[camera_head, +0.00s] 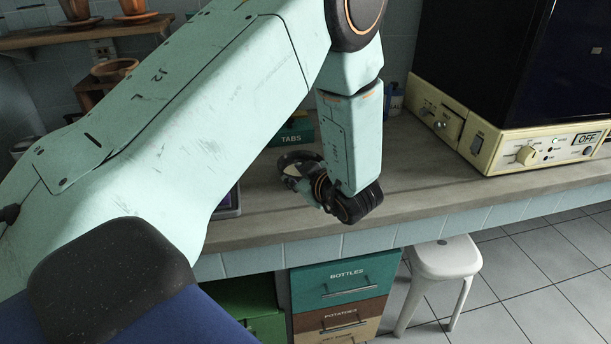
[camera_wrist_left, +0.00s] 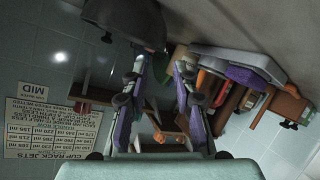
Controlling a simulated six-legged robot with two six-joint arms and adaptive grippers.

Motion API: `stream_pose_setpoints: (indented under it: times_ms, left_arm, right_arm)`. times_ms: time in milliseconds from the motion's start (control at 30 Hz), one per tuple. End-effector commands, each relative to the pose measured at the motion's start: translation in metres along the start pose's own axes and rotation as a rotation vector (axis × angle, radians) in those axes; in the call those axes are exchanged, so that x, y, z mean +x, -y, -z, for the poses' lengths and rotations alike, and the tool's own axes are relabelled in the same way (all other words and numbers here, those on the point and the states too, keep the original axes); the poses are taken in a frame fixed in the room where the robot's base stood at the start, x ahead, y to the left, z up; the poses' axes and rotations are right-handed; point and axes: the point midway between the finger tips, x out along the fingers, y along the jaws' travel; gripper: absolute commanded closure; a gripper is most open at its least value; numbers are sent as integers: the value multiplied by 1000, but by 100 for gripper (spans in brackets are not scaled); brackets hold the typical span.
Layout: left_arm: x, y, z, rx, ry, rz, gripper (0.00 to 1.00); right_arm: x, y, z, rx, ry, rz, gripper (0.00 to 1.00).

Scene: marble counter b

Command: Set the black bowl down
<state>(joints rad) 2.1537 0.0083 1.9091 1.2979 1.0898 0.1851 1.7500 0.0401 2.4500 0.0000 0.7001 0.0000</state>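The black bowl (camera_wrist_left: 125,22) is a dark, glossy round shape at the top of the left wrist view. In the head view a dark rounded rim, which looks like the bowl (camera_head: 296,158), shows over the counter just beyond my left gripper (camera_head: 304,181). In the left wrist view my left gripper (camera_wrist_left: 160,65) has its two fingers apart, with background visible between them. The bowl's edge lies at the left fingertip and reaches into the gap. I cannot tell whether the bowl touches the counter (camera_head: 420,170). My right gripper is in neither view.
A green box marked TABS (camera_head: 293,134) stands behind the gripper. A dark device (camera_head: 229,203) lies left of it. A cream appliance (camera_head: 520,140) fills the right counter. Bare counter lies between it and my gripper. A white stool (camera_head: 445,257) and drawers (camera_head: 345,283) are below.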

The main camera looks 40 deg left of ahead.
Motion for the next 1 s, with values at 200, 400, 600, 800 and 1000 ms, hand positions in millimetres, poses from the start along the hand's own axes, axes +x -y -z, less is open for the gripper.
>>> stream_pose_setpoints:
  times_ms: [200, 400, 600, 800, 1000]
  left_arm:
    - [-33, -1, 1, 2, -1, -4, 72]
    - [-47, 0, 0, 0, -1, -1, 72]
    - [-49, 0, 0, -2, -1, 1, 72]
    - [-49, 0, 0, -2, -1, 1, 72]
    - [-49, 0, 0, -1, -1, 1, 72]
  right_arm:
    - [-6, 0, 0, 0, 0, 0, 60]
    - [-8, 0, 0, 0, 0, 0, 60]
    - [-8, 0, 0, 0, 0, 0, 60]
    - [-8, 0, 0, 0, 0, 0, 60]
    - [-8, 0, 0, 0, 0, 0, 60]
